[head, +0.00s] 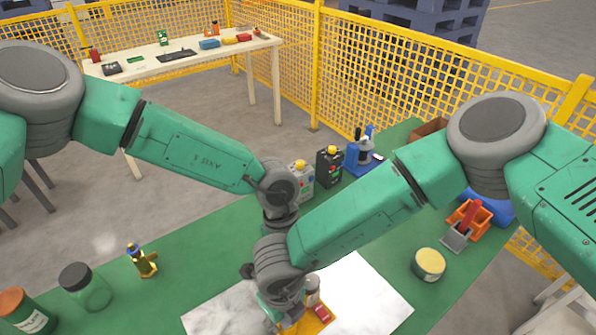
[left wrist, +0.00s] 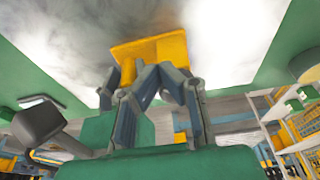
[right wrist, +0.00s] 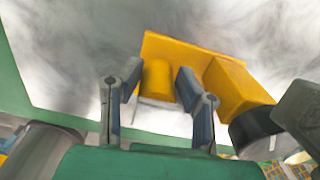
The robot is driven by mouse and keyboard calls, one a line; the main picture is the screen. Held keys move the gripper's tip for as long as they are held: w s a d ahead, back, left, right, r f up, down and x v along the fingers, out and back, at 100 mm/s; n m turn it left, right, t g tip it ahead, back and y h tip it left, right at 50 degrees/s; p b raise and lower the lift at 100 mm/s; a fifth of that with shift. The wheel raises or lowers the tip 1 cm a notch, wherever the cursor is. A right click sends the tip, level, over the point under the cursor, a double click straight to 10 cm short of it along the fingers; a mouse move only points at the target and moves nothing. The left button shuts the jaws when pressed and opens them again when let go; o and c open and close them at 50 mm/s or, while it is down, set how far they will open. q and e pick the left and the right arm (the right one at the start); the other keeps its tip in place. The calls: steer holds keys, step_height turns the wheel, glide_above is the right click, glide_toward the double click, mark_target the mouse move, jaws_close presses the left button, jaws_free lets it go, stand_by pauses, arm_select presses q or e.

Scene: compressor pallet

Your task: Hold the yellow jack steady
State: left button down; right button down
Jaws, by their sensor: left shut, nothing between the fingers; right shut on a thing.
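The yellow jack (head: 306,325) stands on the white marbled sheet at the bottom of the head view, partly covered by my arms. In the right wrist view my right gripper (right wrist: 160,88) is shut on the jack's upright yellow cylinder (right wrist: 157,80), which rises from a flat yellow plate next to a larger yellow block (right wrist: 236,86). In the left wrist view my left gripper (left wrist: 150,78) is shut and empty close to the jack's yellow plate (left wrist: 152,48); I cannot tell whether it touches. In the head view my right arm hides the left gripper.
A yellow-lidded tin (head: 429,264) stands right of the white sheet (head: 372,298). A small yellow-and-blue fitting (head: 142,262), a dark-lidded jar (head: 84,288) and an orange-lidded jar (head: 24,312) stand left.

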arm_select(q)
steer(key=shift+s+d+f, duration=0.15)
steer(key=shift+d, duration=0.1)
stand_by(0.8)
steer(key=shift+d, duration=0.1)
steer(key=shift+w+d, duration=0.8)
steer(key=shift+d, duration=0.05)
steer(key=shift+d, duration=0.2)
steer(key=shift+w, duration=0.15)
stand_by(0.4)
steer(key=s+v, duration=0.1)
steer(key=v, duration=0.5)
steer(key=shift+w+d, duration=0.25)
steer(key=shift+d, duration=0.05)
